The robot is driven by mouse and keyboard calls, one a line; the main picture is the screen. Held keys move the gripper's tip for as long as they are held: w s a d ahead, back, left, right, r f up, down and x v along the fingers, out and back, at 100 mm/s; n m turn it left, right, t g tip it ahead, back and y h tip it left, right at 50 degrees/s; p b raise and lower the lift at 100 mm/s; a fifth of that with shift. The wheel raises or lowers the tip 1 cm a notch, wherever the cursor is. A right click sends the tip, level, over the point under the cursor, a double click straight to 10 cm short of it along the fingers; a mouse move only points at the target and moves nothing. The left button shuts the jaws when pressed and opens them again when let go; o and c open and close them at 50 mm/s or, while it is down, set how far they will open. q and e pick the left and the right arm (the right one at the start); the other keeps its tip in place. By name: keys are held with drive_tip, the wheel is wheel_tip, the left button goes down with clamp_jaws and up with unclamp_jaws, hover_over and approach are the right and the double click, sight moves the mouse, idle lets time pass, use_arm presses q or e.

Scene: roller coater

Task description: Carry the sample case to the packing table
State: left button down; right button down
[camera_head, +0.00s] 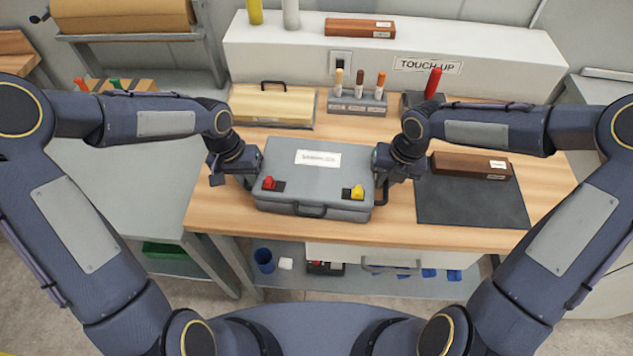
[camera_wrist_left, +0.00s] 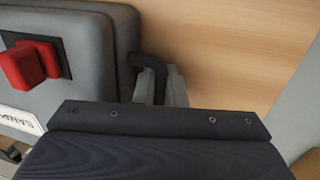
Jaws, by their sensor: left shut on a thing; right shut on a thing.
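The grey sample case (camera_head: 318,185) is on or just above the wooden touch-up bench, lid closed, with a white label, a red latch at left, a yellow latch at right and a front handle. My left gripper (camera_head: 246,178) is shut on the black handle at its left end. My right gripper (camera_head: 385,178) is shut on the handle at the right end. No packing table can be identified.
The wooden bench (camera_head: 290,232) carries a dark mat (camera_head: 470,205) with a brown block (camera_head: 471,165), a marker rack (camera_head: 357,103) and a yellowish box (camera_head: 272,106). A grey table (camera_head: 130,180) stands to the left. A lower shelf (camera_head: 335,285) holds a blue cup (camera_head: 264,260).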

use_arm(q)
drive_tip(key=shift+r, duration=0.2)
use_arm(e)
drive_tip(key=shift+r, duration=0.15)
idle(0.4)
